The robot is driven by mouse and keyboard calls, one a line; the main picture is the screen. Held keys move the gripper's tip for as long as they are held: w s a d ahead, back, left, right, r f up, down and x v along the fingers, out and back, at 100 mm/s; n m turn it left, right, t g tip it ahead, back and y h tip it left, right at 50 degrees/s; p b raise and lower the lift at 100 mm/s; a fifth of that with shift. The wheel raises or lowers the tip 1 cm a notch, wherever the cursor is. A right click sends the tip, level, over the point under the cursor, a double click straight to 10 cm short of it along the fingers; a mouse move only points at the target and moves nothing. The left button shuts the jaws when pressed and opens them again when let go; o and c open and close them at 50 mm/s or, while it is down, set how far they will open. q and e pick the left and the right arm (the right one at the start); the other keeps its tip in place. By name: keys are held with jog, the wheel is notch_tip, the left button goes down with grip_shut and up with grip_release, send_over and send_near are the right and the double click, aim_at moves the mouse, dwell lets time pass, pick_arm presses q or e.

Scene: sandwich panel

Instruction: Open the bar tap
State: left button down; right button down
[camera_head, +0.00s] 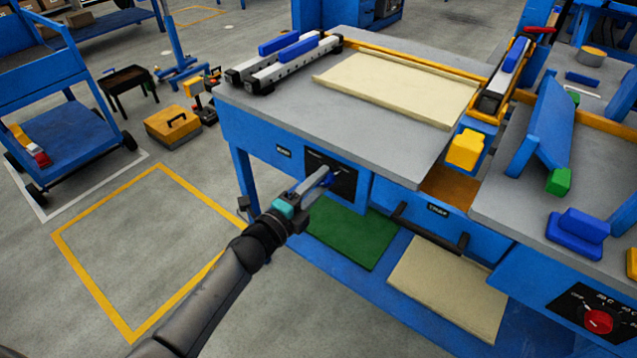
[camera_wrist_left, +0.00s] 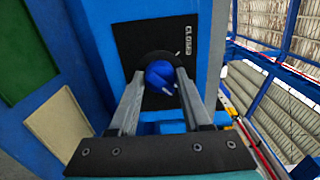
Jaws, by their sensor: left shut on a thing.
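The bar tap is a round blue knob (camera_wrist_left: 160,75) on a black plate (camera_wrist_left: 155,32) on the blue front of the workbench. The wrist view shows the word CLOSED on this plate. The plate also shows in the head view (camera_head: 345,180), where my gripper hides part of the knob. My left gripper (camera_head: 322,181) reaches in from the lower left and is shut on the knob, one finger on each side. In the left wrist view, the fingertips (camera_wrist_left: 160,80) flank the knob. A short white mark shows on the knob. My right gripper is not in view.
A drawer with a black handle (camera_head: 430,229) is right of the plate. A green mat (camera_head: 350,232) and a beige panel (camera_head: 450,288) lie on the lower shelf. A red dial (camera_head: 598,321) is on the right bench. The yellow-outlined floor at left is clear.

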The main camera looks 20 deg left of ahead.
pick_arm(q)
jog(key=shift+c, duration=1.8)
grip_release()
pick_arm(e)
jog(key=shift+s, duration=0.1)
pick_arm(q)
jog(key=shift+s, duration=0.25)
jog(key=p+v, duration=0.2)
jog(key=v, duration=1.2)
jog(key=shift+s+a, duration=0.2)
jog(key=shift+s, duration=0.15)
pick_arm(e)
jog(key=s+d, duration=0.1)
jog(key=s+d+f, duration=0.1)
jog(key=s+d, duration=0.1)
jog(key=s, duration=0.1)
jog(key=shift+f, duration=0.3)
